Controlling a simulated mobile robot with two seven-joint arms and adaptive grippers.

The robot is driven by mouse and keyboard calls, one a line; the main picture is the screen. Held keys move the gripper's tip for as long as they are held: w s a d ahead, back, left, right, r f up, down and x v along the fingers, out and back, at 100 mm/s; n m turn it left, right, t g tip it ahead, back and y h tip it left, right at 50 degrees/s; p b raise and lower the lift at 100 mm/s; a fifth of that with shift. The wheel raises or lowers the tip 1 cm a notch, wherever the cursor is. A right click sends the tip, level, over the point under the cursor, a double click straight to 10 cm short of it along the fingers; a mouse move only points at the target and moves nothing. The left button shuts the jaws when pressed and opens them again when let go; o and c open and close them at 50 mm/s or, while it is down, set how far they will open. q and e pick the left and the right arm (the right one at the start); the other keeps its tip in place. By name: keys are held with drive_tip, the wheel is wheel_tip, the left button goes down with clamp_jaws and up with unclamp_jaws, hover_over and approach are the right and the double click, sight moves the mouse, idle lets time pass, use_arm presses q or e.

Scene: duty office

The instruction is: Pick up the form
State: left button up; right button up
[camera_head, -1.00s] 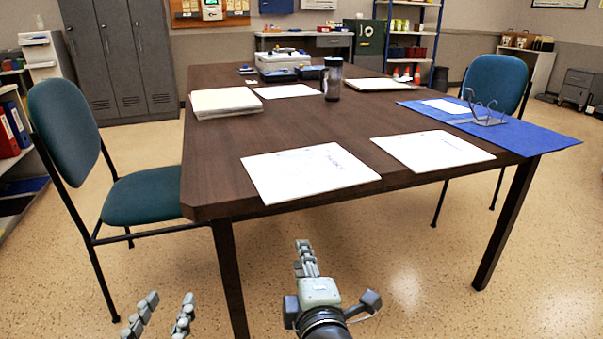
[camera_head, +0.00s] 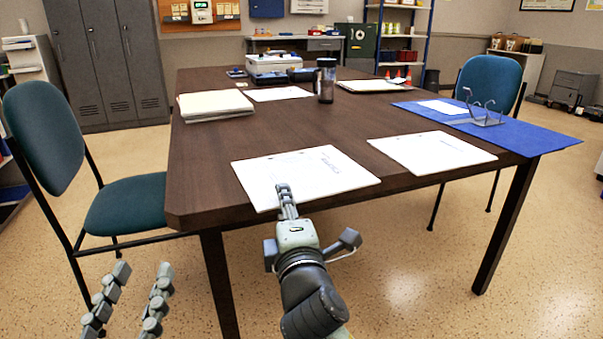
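Two white sheets or thin stacks lie at the near edge of the dark table: a left one (camera_head: 318,175) with faint print and purple writing, and a right one (camera_head: 432,152). Another sheet (camera_head: 441,107) lies on the blue mat. I cannot tell which is the form. My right gripper (camera_head: 286,198) is at the near edge of the left paper. Its fingertips overlap the paper's edge in the picture; contact and finger gap are unclear. My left gripper (camera_head: 144,269) is low at the lower left, fingers apart, empty, away from the table.
The blue mat (camera_head: 545,142) carries a wire stand (camera_head: 484,112). A dark cup (camera_head: 326,82), a thick paper stack (camera_head: 214,105) and more papers are farther back on the table (camera_head: 215,165). Teal chairs stand left (camera_head: 140,200) and right (camera_head: 490,80).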

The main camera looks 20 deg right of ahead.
drive_tip(key=shift+c, duration=0.5)
clamp_jaws()
drive_tip(key=shift+r, duration=0.1)
